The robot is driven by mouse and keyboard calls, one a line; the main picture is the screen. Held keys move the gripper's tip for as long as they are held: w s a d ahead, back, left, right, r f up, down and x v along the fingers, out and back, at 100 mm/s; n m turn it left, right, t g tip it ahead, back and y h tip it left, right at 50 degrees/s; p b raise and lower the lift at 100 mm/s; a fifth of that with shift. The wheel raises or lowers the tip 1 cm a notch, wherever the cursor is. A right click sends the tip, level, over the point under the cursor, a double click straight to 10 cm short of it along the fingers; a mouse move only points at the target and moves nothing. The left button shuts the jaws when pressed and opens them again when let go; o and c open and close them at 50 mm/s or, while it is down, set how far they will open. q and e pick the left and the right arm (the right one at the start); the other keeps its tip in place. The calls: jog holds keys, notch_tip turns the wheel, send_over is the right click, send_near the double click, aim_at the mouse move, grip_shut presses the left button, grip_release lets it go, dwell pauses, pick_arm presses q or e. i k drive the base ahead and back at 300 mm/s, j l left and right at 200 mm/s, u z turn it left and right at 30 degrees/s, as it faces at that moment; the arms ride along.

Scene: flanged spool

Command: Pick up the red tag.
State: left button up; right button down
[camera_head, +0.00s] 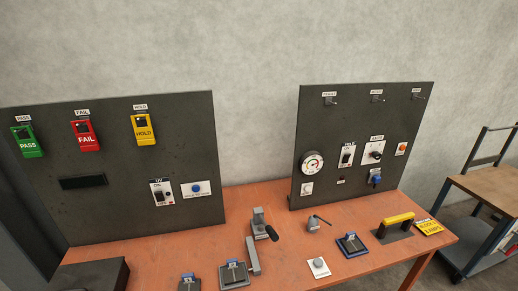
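The red tag (87,140), marked FAIL, hangs on the left dark panel (110,190), under a small white FAIL label. It hangs between a green PASS tag (27,144) on its left and a yellow HOLD tag (143,132) on its right. Nothing touches or covers the red tag. Neither of my grippers shows in the head view.
The orange table (190,250) carries several small fixtures near its front and middle, including a grey clamp-like device (259,222) and a yellow-handled block (397,221). A right panel (330,130) holds a gauge and switches. A cart (485,205) stands at far right.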

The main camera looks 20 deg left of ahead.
aim_at(88, 141)
jog(key=u, duration=1.7)
